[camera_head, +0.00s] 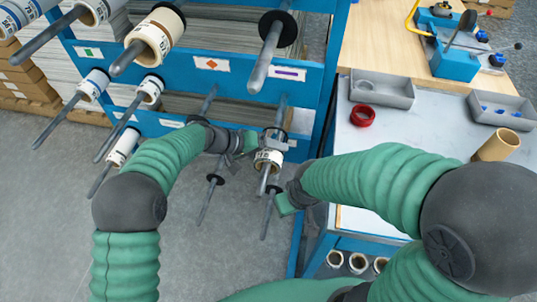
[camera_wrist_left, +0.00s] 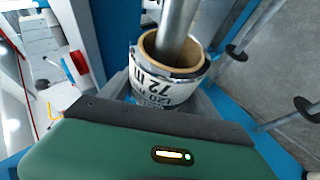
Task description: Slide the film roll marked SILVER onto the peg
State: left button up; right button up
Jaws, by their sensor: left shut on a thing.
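A film roll (camera_head: 268,161) with a white printed label, a silvery edge and a tan core is around a grey peg (camera_head: 264,182) of the blue rack. In the left wrist view the roll (camera_wrist_left: 166,82) shows "72 m", and the peg (camera_wrist_left: 176,32) passes through its core. The word SILVER is not readable. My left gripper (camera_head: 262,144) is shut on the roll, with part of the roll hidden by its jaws. My right gripper (camera_head: 287,199) is just below and right of the roll; its jaws are too hidden to tell their state.
The blue rack (camera_head: 190,62) holds other rolls, such as one with a thick tan core (camera_head: 155,37), and empty pegs (camera_head: 270,45). At right, a workbench (camera_head: 362,148) carries grey bins (camera_head: 382,91), red tape (camera_head: 362,115) and a cardboard tube (camera_head: 496,146).

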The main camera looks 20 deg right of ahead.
dwell(0.4)
pick_arm(q)
jog(key=o, duration=2.1)
jog(key=p+v, duration=0.2)
jog(key=v, duration=1.4)
jog(key=shift+a+r, duration=0.2)
jog(key=shift+a, duration=0.15)
